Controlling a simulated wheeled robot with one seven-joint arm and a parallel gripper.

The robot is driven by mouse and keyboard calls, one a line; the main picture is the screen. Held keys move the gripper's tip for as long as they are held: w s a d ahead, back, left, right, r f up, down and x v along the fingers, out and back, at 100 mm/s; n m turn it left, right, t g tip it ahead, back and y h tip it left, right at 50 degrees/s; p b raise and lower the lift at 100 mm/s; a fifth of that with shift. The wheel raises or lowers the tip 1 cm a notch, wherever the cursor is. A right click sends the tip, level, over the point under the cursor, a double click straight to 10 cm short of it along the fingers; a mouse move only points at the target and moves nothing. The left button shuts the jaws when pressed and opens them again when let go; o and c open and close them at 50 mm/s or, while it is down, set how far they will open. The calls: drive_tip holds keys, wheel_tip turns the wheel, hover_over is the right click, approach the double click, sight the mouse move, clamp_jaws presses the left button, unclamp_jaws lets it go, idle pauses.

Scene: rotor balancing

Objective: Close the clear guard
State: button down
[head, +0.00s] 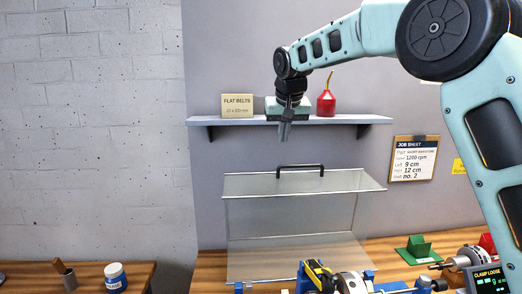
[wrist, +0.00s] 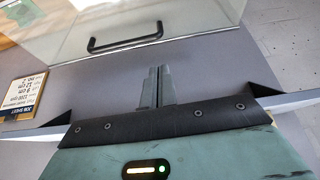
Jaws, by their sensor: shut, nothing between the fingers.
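The clear guard (head: 290,216) is raised behind the machine on the bench, a see-through box shape with a black handle (head: 300,168) on its upper panel. In the wrist view the guard (wrist: 150,18) fills the top, and its black handle (wrist: 125,38) lies beyond my fingertips. My gripper (head: 284,133) is shut and empty, pointing down in front of the shelf, above and slightly left of the handle. In the wrist view my gripper (wrist: 158,72) shows its two fingers together, apart from the handle.
A job sheet (head: 414,158) hangs at right. The bench (head: 210,270) carries the rotor machine (head: 350,281), a green block (head: 418,248) and a display reading CLAMP LOOSE (head: 487,279).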

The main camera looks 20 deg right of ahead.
drive_tip(key=p, duration=0.3)
hover_over(280, 178)
wheel_tip(280, 178, down, 8)
drive_tip(key=shift+s+r, duration=0.1)
drive_tip(key=shift+r, duration=0.05)
drive_tip(key=shift+f, duration=0.45)
